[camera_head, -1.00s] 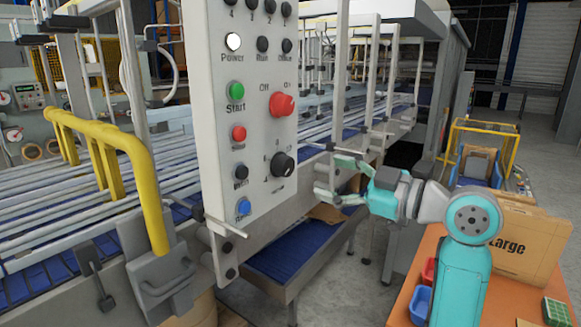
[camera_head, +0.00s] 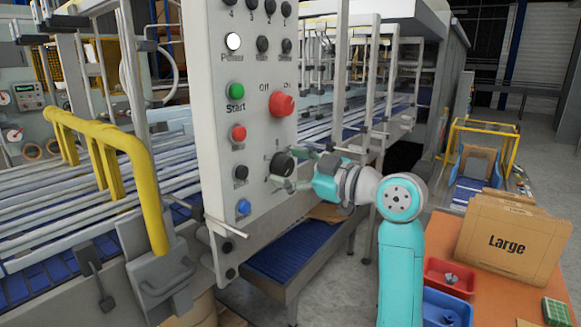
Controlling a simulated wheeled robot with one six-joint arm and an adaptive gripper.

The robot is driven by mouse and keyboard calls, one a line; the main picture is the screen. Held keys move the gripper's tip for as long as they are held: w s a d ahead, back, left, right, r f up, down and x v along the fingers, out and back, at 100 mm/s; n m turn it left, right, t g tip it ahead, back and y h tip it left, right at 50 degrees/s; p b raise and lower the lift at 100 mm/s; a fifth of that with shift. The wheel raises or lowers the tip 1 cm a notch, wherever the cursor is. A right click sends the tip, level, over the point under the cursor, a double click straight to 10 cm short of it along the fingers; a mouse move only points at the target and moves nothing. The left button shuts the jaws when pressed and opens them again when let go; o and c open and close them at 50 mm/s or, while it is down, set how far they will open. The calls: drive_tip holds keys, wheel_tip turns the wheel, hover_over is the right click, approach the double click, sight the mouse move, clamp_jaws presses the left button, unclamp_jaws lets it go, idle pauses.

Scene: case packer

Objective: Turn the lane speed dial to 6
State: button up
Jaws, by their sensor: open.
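The lane speed dial (camera_head: 283,164) is a black round knob low on the right side of the grey control panel (camera_head: 215,130). The scale marks around it are too small to read, and its setting cannot be told. My gripper (camera_head: 282,170) is open, with its fingers at the dial, one above and one below its right side. Whether the fingers touch the knob cannot be told. My teal arm reaches in from the right.
Above the dial is a red Off/On switch (camera_head: 282,103). To its left are a green Start button (camera_head: 236,90), a red button (camera_head: 238,133) and a blue button (camera_head: 243,207). An orange table (camera_head: 440,238) with a Large carton (camera_head: 512,240) stands at right.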

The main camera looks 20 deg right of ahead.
drive_tip(key=c, duration=1.1)
drive_tip(key=shift+c, duration=0.2)
drive_tip(key=shift+m, duration=0.3)
drive_tip(key=m, duration=0.5)
drive_tip(key=shift+d, duration=0.1)
drive_tip(key=m, duration=0.6)
drive_tip(key=shift+w, duration=0.1)
drive_tip(key=shift+d, duration=0.1)
drive_tip(key=o, duration=1.1)
drive_tip(key=shift+o, duration=0.2)
